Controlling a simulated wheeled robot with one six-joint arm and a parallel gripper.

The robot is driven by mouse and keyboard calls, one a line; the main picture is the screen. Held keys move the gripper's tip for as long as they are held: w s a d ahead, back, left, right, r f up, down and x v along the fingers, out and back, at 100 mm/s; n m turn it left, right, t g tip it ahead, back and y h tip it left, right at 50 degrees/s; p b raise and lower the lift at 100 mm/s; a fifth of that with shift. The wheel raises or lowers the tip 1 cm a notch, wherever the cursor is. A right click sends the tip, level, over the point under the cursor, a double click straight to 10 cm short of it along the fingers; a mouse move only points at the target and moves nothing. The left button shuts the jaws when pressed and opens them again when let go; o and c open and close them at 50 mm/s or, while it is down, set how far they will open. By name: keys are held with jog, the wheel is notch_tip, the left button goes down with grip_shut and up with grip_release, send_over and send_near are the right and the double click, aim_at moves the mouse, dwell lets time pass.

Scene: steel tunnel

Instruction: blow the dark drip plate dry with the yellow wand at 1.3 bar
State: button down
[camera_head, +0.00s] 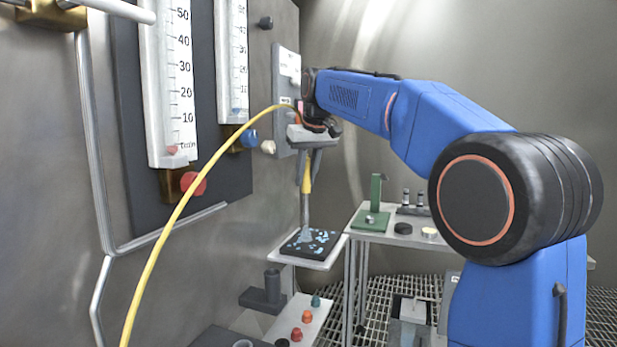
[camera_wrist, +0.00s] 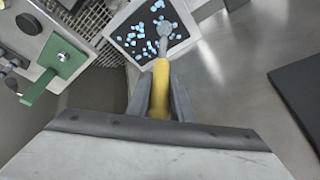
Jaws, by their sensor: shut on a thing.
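My gripper (camera_head: 309,152) is shut on the yellow wand (camera_head: 306,180). The wand also shows between the fingers in the wrist view (camera_wrist: 160,88). It hangs nozzle down, and its grey tip is over the dark drip plate (camera_head: 325,249). Whether the tip touches the plate is unclear. The plate lies on a small light shelf and bears many pale blue wet spots; it also shows in the wrist view (camera_wrist: 128,41). A yellow hose (camera_head: 165,240) arcs from near my wrist down to the lower left. No pressure reading in bar is legible.
Two flow tubes (camera_head: 170,85) with red and blue knobs are on the left wall panel. A side table (camera_head: 385,236) with a green stand (camera_head: 374,205) and small dark parts is right of the plate. Below, a shelf (camera_head: 300,322) carries red and teal caps.

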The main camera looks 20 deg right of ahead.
jog(key=shift+f, duration=1.4)
dwell(0.7)
